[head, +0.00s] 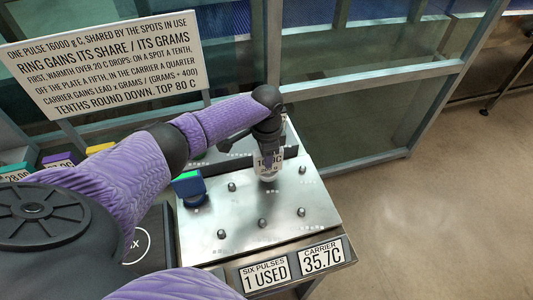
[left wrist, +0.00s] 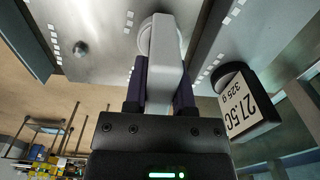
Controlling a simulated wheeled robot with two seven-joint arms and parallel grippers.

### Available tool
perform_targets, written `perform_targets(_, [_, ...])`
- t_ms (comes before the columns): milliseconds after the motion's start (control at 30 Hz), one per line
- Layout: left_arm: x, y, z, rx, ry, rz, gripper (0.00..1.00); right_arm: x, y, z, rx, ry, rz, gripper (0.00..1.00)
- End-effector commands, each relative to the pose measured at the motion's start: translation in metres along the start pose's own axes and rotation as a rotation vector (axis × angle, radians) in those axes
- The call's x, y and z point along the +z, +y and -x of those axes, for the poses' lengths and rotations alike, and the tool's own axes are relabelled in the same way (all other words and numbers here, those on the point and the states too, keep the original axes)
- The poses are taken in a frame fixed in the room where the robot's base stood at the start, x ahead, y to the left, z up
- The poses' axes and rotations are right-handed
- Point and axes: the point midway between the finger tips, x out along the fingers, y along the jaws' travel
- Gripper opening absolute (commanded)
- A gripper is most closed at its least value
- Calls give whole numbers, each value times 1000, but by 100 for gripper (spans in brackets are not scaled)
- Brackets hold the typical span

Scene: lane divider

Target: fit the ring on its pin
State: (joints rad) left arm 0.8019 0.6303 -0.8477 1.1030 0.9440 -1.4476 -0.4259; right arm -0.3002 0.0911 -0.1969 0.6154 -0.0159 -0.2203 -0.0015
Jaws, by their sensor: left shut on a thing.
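My left gripper (head: 268,168) is over the back part of the steel plate (head: 250,205), pointing down. In the left wrist view its dark fingers (left wrist: 160,88) are shut on a pale grey piece (left wrist: 166,60). A white round part (left wrist: 152,32) shows at the far end of that piece, close to the plate; I take this to be the ring. Several short pins (head: 262,222) stand bare on the plate, and one pin (left wrist: 80,48) shows in the left wrist view. Whether the held ring is around a pin is hidden. My right gripper is out of view.
A blue block with a green top (head: 188,188) is at the plate's left edge. A dark piece labelled 27.5C, 325 g (left wrist: 246,105) is right of my fingers. Signs read 1 USED (head: 263,273) and CARRIER 35.7C (head: 322,257). A glass-and-metal frame (head: 350,95) stands behind.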

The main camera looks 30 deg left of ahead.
Motion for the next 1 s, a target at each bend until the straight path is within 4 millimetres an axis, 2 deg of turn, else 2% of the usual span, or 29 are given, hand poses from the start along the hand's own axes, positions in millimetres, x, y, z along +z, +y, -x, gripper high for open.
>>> perform_targets(867, [0,0,-23,0,1,0,0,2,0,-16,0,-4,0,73])
perform_targets(900, [0,0,-22,0,1,0,40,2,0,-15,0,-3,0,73])
perform_targets(1000, [0,0,-22,0,1,0,62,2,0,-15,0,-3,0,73])
